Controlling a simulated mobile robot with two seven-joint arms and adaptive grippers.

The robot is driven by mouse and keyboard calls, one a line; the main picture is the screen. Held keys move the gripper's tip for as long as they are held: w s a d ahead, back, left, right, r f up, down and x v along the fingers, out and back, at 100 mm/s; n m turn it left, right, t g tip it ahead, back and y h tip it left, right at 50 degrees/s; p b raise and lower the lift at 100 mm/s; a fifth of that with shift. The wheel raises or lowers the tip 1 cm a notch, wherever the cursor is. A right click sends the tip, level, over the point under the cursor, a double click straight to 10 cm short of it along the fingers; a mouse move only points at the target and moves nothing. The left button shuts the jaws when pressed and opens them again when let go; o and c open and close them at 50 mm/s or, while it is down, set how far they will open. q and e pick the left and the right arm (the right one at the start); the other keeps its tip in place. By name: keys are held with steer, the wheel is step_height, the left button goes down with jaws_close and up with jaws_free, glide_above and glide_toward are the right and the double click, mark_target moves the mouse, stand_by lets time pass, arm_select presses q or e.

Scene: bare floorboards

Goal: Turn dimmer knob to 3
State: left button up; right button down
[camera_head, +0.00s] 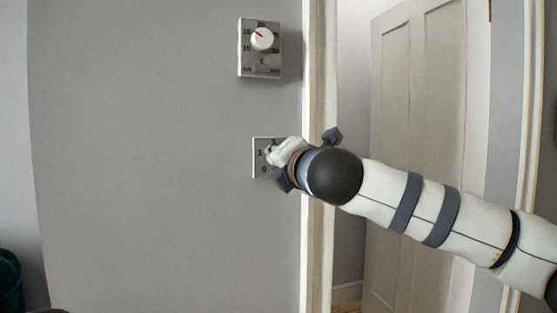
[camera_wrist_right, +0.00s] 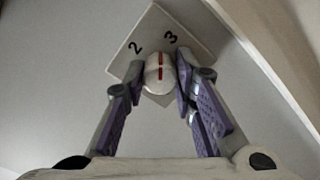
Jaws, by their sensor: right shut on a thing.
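The dimmer plate (camera_head: 257,143) is a small pale plate low on the grey wall, with 1 and 0 readable in the head view. In the right wrist view the plate (camera_wrist_right: 133,65) shows 2 and 3. The round white knob (camera_wrist_right: 152,77) has a red line that points up between the 2 and the 3. My right gripper (camera_wrist_right: 160,82) is shut on the knob, one finger on each side. In the head view the right gripper (camera_head: 279,158) and wrist hide most of the knob and part of the plate. My left gripper is out of view.
A second plate with a white knob (camera_head: 262,39) and small numbers sits higher on the wall. A white door frame (camera_head: 314,260) runs beside the plates, with a panelled door (camera_head: 400,130) to the right. A dark teal bin (camera_head: 10,280) stands lower left.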

steer(key=shift+m, duration=1.6)
steer(key=c, duration=1.3)
jaws_free()
steer(key=v, duration=1.2)
